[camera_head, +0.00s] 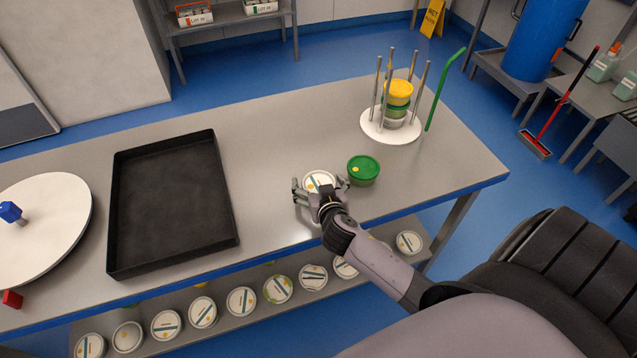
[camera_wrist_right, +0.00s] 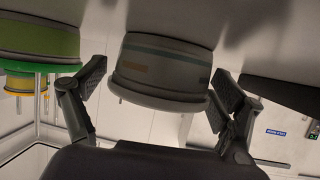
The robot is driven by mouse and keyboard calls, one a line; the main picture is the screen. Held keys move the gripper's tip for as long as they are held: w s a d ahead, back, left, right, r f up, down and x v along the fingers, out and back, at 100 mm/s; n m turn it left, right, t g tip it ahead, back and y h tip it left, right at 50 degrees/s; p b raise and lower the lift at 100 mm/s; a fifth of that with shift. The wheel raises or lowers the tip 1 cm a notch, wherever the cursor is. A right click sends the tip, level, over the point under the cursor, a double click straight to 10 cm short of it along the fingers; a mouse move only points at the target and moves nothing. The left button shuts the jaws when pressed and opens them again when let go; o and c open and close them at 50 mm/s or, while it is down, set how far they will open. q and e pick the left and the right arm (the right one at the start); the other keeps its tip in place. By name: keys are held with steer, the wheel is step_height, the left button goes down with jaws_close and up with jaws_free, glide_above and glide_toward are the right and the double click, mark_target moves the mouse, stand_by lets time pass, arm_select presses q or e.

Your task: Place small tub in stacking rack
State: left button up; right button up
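A small grey tub with a white, striped-label lid (camera_head: 319,179) stands on the table; it also shows in the right wrist view (camera_wrist_right: 162,68). My right gripper (camera_head: 320,186) is open around it, one finger on each side, with small gaps visible in the wrist view. A green-lidded tub (camera_head: 363,169) stands just right of it, and its green body shows at left in the wrist view (camera_wrist_right: 38,38). The stacking rack (camera_head: 372,128) has a round white base and upright metal rods. It holds a stack with a yellow-lidded tub (camera_head: 398,90) on top. My left gripper is out of view.
A black, empty tray (camera_head: 170,200) lies left of the gripper. A white round disc (camera_head: 50,235) is at the far left. A green curved rod (camera_head: 443,90) rises beside the rack. Several white-lidded tubs sit on the lower shelf (camera_head: 225,325). The table right of the green-lidded tub is clear.

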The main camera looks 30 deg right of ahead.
stand_by(0.4)
steer(key=b+v, duration=0.4)
steer(key=v, duration=1.3)
steer(key=shift+s, duration=0.15)
steer(key=s+a+f+n+g+y, duration=0.1)
steer(key=s+a+f+n+g, duration=0.1)
steer(key=f, duration=0.9)
steer(key=s+a+f+n+g+y, duration=0.1)
steer(key=s+a+f+g+y, duration=0.1)
steer(key=f, duration=0.9)
steer(key=s+a+f+n+g+y, duration=0.1)
steer(key=s+a+f+n+g, duration=0.1)
steer(key=f, duration=0.9)
steer(key=s+f+n+g, duration=0.1)
steer(key=s+f+g, duration=0.1)
steer(key=s+f, duration=0.9)
steer(key=shift+s+d+f+g+y, duration=0.2)
steer(key=shift+f+g+y, duration=0.2)
steer(key=shift+f, duration=0.35)
steer(key=shift+o, duration=0.6)
steer(key=s+d+f+g, duration=0.1)
steer(key=s+f, duration=0.2)
steer(key=s, duration=0.3)
steer(key=s+d+f+g, duration=0.1)
steer(key=s+f, duration=0.2)
steer(key=s, duration=0.3)
steer(key=shift+s+f+n+g, duration=0.3)
steer(key=shift+s+f+g, duration=0.05)
steer(key=shift+g, duration=0.05)
